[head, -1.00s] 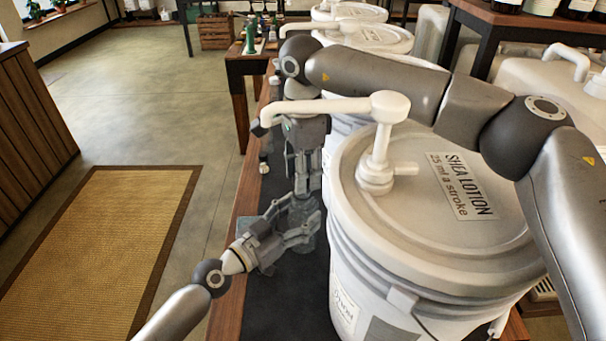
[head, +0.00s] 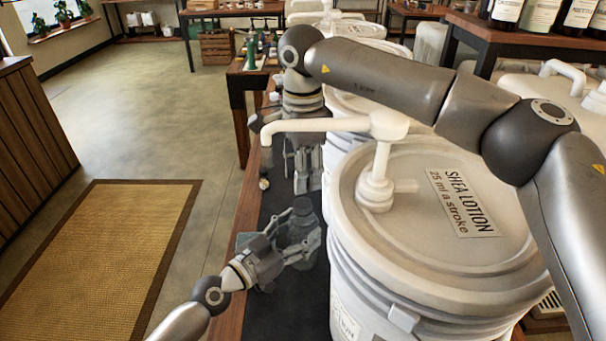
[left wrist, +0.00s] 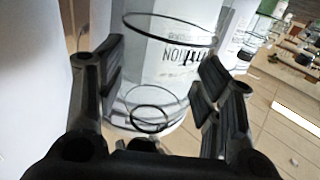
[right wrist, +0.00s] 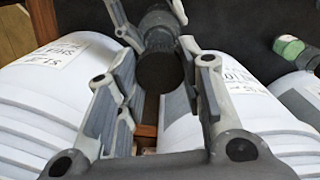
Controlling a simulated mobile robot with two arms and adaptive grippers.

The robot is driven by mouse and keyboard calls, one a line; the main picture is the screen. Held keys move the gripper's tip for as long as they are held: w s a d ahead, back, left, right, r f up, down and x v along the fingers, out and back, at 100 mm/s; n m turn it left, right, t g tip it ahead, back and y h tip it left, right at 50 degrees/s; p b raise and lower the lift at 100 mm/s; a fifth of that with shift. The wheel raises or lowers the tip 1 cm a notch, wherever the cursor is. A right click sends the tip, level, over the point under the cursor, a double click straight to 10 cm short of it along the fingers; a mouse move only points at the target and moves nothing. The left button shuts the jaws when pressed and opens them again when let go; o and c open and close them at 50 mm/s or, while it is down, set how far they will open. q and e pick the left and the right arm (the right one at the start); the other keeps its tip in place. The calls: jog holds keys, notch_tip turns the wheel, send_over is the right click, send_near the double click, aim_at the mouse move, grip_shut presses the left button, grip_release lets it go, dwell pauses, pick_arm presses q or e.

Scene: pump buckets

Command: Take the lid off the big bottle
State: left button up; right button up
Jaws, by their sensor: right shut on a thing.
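The big bottle (left wrist: 150,95) is clear and stands between the fingers of my left gripper (left wrist: 165,85), which look closed against its sides. The bottle also shows faintly in the head view (head: 301,236), largely covered by the left gripper (head: 305,232). My right gripper (head: 303,188) points down just above it. In the right wrist view, the fingers of my right gripper (right wrist: 160,85) are shut on a dark round lid (right wrist: 159,72). The small gap between lid and bottle neck is hard to judge.
A large white bucket (head: 430,260) labelled shea lotion, with a pump (head: 378,165), stands close on the right. More buckets stand behind it. The dark mat (head: 272,318) has a clear strip in front. Open floor lies left of the counter.

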pick_arm(q)
jog(key=o, duration=0.4)
